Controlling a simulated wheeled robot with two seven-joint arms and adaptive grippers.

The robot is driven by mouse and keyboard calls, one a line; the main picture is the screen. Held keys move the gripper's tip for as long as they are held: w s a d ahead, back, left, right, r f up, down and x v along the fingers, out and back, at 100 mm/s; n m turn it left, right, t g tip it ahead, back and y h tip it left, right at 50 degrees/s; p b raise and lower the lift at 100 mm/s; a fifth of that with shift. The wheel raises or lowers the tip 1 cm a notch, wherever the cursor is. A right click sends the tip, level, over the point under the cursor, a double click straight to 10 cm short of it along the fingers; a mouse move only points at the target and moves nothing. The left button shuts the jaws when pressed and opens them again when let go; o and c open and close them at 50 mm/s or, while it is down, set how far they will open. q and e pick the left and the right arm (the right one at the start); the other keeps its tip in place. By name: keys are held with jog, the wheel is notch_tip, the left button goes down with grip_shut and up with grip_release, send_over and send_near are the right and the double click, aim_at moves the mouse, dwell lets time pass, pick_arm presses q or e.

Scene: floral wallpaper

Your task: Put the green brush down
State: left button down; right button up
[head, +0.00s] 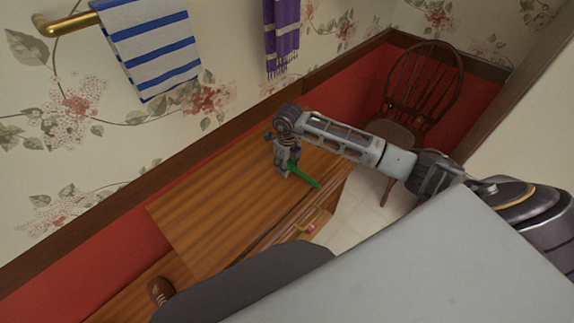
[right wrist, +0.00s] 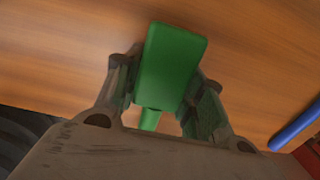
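The green brush (head: 304,177) is at my right gripper (head: 287,166), over the wooden cabinet top (head: 215,210) near its far right end. In the right wrist view, the brush (right wrist: 172,65) lies between the two fingers, which press close on both sides of it. The wood surface shows behind the brush. I cannot tell whether the brush touches the wood or hangs just above it. My left gripper is not in view.
The cabinet top left of the gripper is clear. A drawer front with a brass handle (head: 308,220) faces right. A wooden chair (head: 420,90) stands beyond. Striped (head: 150,45) and purple (head: 282,35) towels hang on the wall. A blue object (right wrist: 296,126) shows in the right wrist view.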

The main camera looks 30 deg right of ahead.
jog(key=o, duration=0.4)
jog(key=shift+r, duration=0.15)
notch_tip(320, 180, up, 12)
jog(key=shift+s, duration=0.2)
dwell(0.6)
jog(key=shift+s, duration=0.15)
dwell(0.6)
